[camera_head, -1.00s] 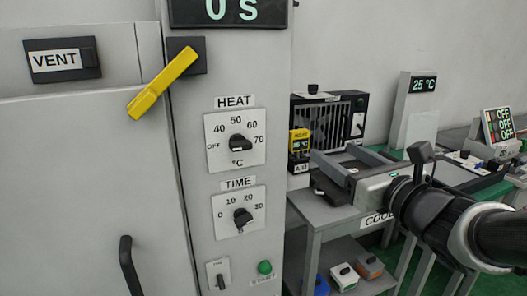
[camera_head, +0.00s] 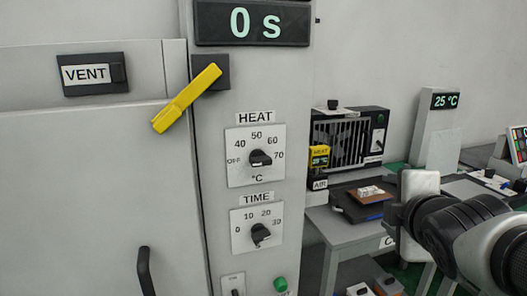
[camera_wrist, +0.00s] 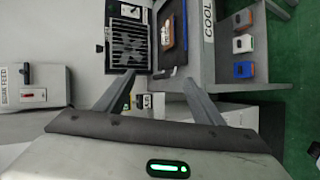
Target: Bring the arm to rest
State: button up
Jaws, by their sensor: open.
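My gripper (camera_head: 418,190) is at the right of the head view, on my arm, in front of the bench with the COOL label. Its fingers are not clear there. In the wrist view my gripper (camera_wrist: 159,78) has its two grey fingers spread wide, with nothing between them. The yellow lever (camera_head: 187,97) on the cabinet slants down to the left from its black mount. My gripper is well to the right of the lever and apart from it.
The HEAT dial (camera_head: 260,158) and TIME dial (camera_head: 259,235) are on the cabinet's front column. A black fan unit (camera_head: 347,140) and a brown block (camera_head: 370,195) on a dark tray stand on the bench. A display reading 25 °C (camera_head: 445,101) stands behind my arm.

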jog(key=s+a+f+m+g+y+p, duration=0.1)
jog(key=s+a+f+m+g, duration=0.25)
jog(key=s+a+m, duration=0.35)
jog(key=s+a+f+m+g+y+p, duration=0.15)
jog(key=s+a+m+g, duration=0.25)
jog(key=s+m, duration=0.5)
notch_tip(320, 180, up, 24)
jog(key=w+p, duration=0.1)
jog(key=p, duration=2.3)
jog(key=shift+w+f, duration=0.15)
jog(key=shift+d, duration=0.1)
